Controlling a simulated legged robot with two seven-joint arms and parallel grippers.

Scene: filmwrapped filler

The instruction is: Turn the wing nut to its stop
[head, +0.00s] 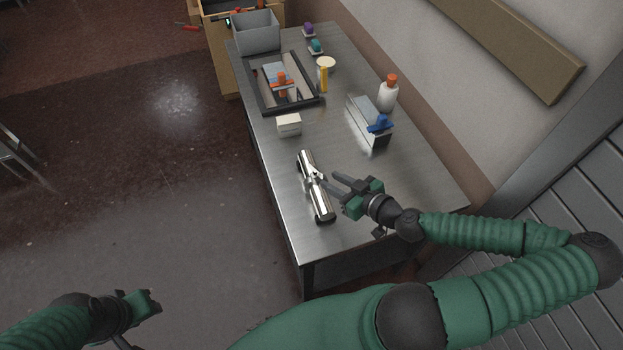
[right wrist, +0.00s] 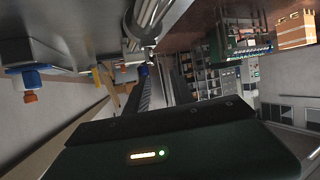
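A shiny metal pipe (head: 323,205) lies on the steel table, with a clamp (head: 316,179) around its middle. A small metal piece on the clamp's right side looks like the wing nut, but it is too small to make out clearly. My right gripper (head: 333,181) is just right of the clamp, its two dark fingers apart and pointing at it. I cannot tell whether they touch the nut. In the right wrist view the pipe (right wrist: 150,14) shows beyond the fingers. My left gripper (head: 152,302) hangs low at the left, away from the table; its finger gap is unclear.
A white box (head: 289,124) stands behind the pipe. A grey block with a blue knob (head: 381,123) and a white bottle with an orange cap (head: 388,95) stand to the right. A dark-framed tray (head: 308,102) and grey bin (head: 257,34) are farther back. The table's near end is clear.

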